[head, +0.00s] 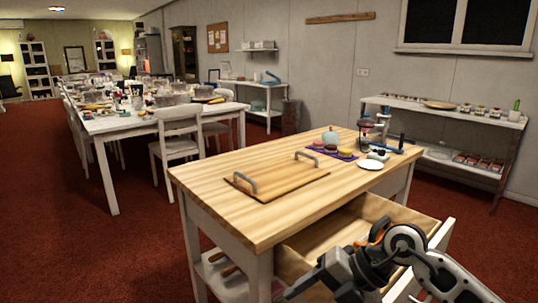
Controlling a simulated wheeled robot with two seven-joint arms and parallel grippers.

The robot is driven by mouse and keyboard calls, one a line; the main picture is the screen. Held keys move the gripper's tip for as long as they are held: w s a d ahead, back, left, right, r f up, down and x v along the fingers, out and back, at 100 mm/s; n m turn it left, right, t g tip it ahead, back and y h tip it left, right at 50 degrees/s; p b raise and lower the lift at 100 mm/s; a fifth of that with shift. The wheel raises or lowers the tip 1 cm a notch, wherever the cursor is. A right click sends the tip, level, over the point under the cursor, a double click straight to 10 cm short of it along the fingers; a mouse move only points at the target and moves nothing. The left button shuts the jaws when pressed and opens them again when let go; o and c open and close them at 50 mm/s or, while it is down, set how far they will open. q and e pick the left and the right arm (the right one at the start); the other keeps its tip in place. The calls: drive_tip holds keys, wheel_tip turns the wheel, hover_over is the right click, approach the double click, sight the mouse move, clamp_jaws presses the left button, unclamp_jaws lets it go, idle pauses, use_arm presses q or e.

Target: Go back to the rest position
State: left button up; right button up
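My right arm comes in from the lower right, over the front of the open drawer (338,233) of the wooden-topped table (262,222). My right gripper (290,292) is low in the picture, pointing down and left near the drawer's front left end. Its fingers are small and dark, and I cannot tell whether they are open or shut. Nothing is clearly seen in it. The visible part of the drawer's inside looks empty; the arm hides part of its front. My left gripper is not in view.
A board with two grey handles (277,178) lies on the tabletop. A purple mat with small items (332,152), a white plate (370,164) and a pale teal pot (330,138) stand at its back right. Red carpet (135,245) is clear to the left.

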drive_tip(key=s+a+r+m+t+y+p, duration=0.2)
drive_tip(key=s+a+r+m+t+y, duration=0.45)
drive_tip(key=r+y, duration=0.35)
drive_tip(key=w+d+f+m+t+h+p, duration=0.1)
drive_tip(key=d+f+m+t+h, duration=0.4)
drive_tip(key=m, duration=0.5)
drive_tip(key=d+f+m+t+h+p, duration=0.1)
drive_tip(key=d+f+m+t+h, duration=0.3)
drive_tip(key=m+h, duration=0.4)
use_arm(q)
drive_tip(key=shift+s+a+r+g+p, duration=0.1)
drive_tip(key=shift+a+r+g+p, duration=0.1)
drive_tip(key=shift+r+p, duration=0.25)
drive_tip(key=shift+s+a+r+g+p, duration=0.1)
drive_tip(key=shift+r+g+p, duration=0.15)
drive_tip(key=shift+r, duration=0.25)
use_arm(e)
drive_tip(key=s+d+f+m+g+h, duration=0.1)
drive_tip(key=s+f+m+g, duration=0.1)
drive_tip(key=s+f, duration=0.3)
drive_tip(key=s+d+f+m+g+h, duration=0.1)
drive_tip(key=s+d+f+m+g, duration=0.1)
drive_tip(key=s+f+m+g, duration=0.1)
wheel_tip(320, 180, down, 3)
drive_tip(key=shift+s+d+f+m+g, duration=0.1)
drive_tip(key=shift+s+d+m+g, duration=0.35)
drive_tip(key=shift+s, duration=0.65)
